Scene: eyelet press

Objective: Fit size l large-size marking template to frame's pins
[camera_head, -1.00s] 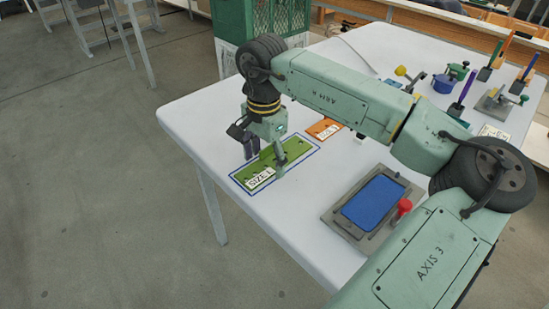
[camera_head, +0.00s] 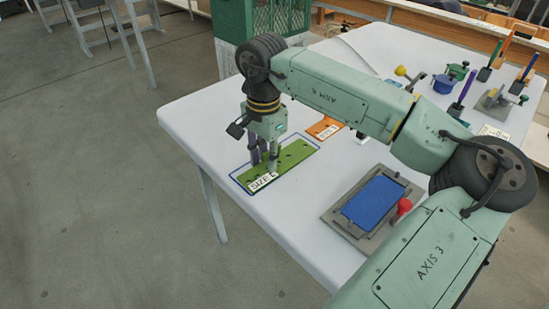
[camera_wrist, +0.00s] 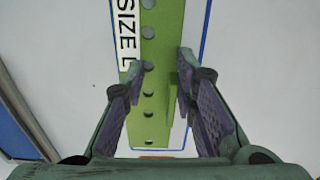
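The size L template (camera_head: 293,153) is a long green plate with a row of holes, a raised rib and a white SIZE L label. It lies on the white table inside a blue outline. My gripper (camera_head: 264,163) is low over it, pointing down; in the wrist view my gripper (camera_wrist: 160,75) has its fingers partly closed, one on each side of the rib (camera_wrist: 172,95). A gap shows between the fingers, and no firm hold is visible. The grey frame (camera_head: 334,216) with a blue pad (camera_head: 375,202) lies to the right. Small pins show on its rim.
A red knob (camera_head: 404,206) stands at the frame's right side. An orange template (camera_head: 323,128) lies behind the green one, partly hidden by my arm. Several tools and a blue pot (camera_head: 444,84) stand at the table's back right. Bare table lies between template and frame.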

